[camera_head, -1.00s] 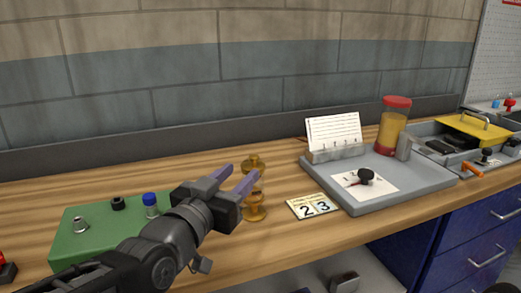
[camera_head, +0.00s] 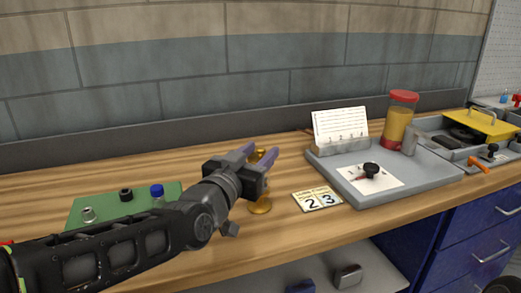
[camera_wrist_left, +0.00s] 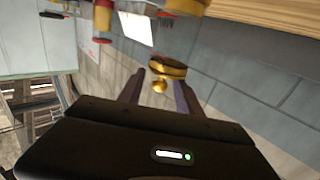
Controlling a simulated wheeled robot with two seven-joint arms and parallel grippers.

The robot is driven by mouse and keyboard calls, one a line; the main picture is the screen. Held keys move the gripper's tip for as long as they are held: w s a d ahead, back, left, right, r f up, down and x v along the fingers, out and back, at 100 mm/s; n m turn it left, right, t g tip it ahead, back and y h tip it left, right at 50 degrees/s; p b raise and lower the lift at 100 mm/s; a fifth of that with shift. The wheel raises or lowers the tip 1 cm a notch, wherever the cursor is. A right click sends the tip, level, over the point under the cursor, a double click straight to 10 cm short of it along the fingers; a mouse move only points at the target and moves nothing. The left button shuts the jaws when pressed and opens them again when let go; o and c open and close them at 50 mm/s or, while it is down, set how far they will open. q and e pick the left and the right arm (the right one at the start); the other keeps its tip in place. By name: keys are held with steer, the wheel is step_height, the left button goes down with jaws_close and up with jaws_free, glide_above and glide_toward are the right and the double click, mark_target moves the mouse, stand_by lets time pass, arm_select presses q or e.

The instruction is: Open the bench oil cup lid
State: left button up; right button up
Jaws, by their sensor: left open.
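The brass oil cup (camera_head: 260,207) stands on the wooden bench, its round base showing below my left gripper. My left gripper (camera_head: 263,153) is open, its two purple-grey fingers at the height of the cup's top. The gripper hides most of the cup's middle. In the left wrist view the cup's brass lid (camera_wrist_left: 170,67) and a small round knob (camera_wrist_left: 160,87) show between the open fingers (camera_wrist_left: 160,78), with gaps on both sides. I cannot tell from these frames whether the lid is raised. My right gripper is not in view.
A card with 2 and 3 (camera_head: 317,199) lies right of the cup. A grey tray (camera_head: 395,192) farther right holds a jar (camera_head: 398,120) and papers. Bare bench lies before the wall.

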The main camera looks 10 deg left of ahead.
arm_select(q)
steer(key=shift+w+d, duration=0.1)
steer(key=shift+w, duration=0.3)
steer(key=shift+c, duration=0.3)
jaws_close()
